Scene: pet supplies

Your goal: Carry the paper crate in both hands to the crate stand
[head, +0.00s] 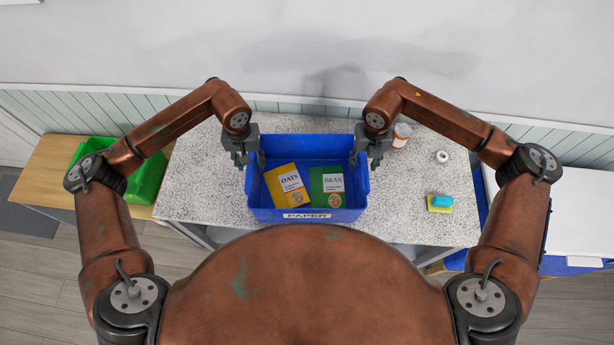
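The blue paper crate (307,214) stands on the speckled grey table, with a PAPER label on its near wall. It holds a yellow OATS box (287,185) and a green BRAN box (327,187). My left gripper (251,160) is at the crate's left wall, its fingers apart, one outside and one inside the rim. My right gripper (366,160) is at the right wall in the same way. Both look open, with no clear contact on the walls. I cannot tell which surface in view is the crate stand.
The speckled table (200,185) also bears an orange-and-white jar (401,136), a small white roll-like item (441,157) and a blue-and-yellow sponge (440,203) to the right. A green crate (149,178) sits on a wooden surface (50,165) at left. A white surface (585,210) is at right.

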